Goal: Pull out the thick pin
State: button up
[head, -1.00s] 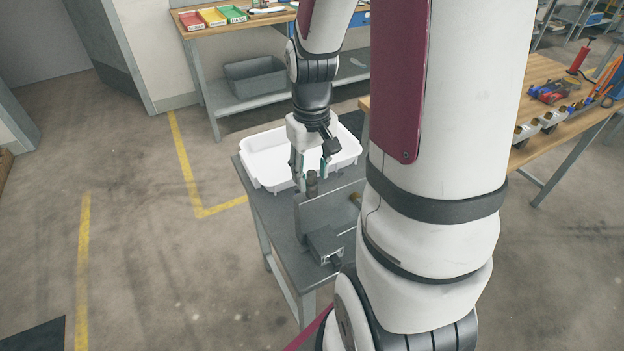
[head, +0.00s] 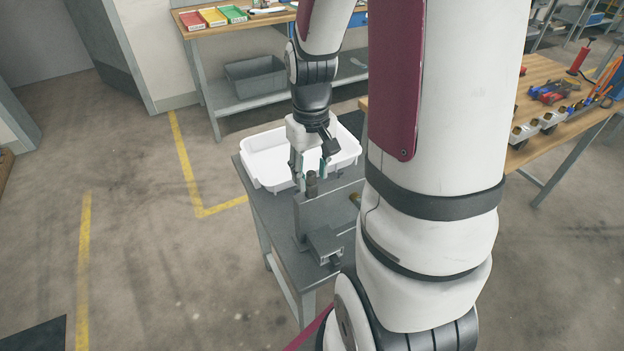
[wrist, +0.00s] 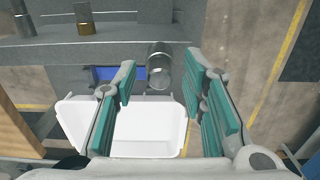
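The thick pin is a dark grey metal cylinder (wrist: 159,66) standing up from the grey fixture (head: 333,212). It also shows in the head view (head: 311,186), just below my fingers. My gripper (head: 310,172) points down above it with its fingers spread. In the wrist view my gripper (wrist: 160,72) is open, and the pin lies between the green-padded fingertips, with gaps on both sides. A thinner pin with a brass-coloured lower part (wrist: 85,20) stands further along the fixture. Another pin (wrist: 18,18) is at the picture's upper left corner.
A white tray (head: 262,182) stands on the grey table (head: 256,206) behind the fixture. A blue thing (wrist: 104,74) shows beside the tray in the wrist view. A workbench with a grey bin (head: 262,78) is further back. My own arm hides the table's right side.

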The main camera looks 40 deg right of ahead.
aim_at(311, 173)
dwell(0.3)
grip_shut()
jog(key=shift+r, duration=0.15)
jog(key=shift+r+p, duration=2.3)
jog(key=shift+r, duration=0.6)
jog(key=shift+s+r+p, duration=0.1)
jog(key=shift+r+p, duration=0.8)
jog(key=shift+r, duration=0.25)
jog(key=shift+r+p, duration=1.25)
jog(key=shift+r, duration=1.1)
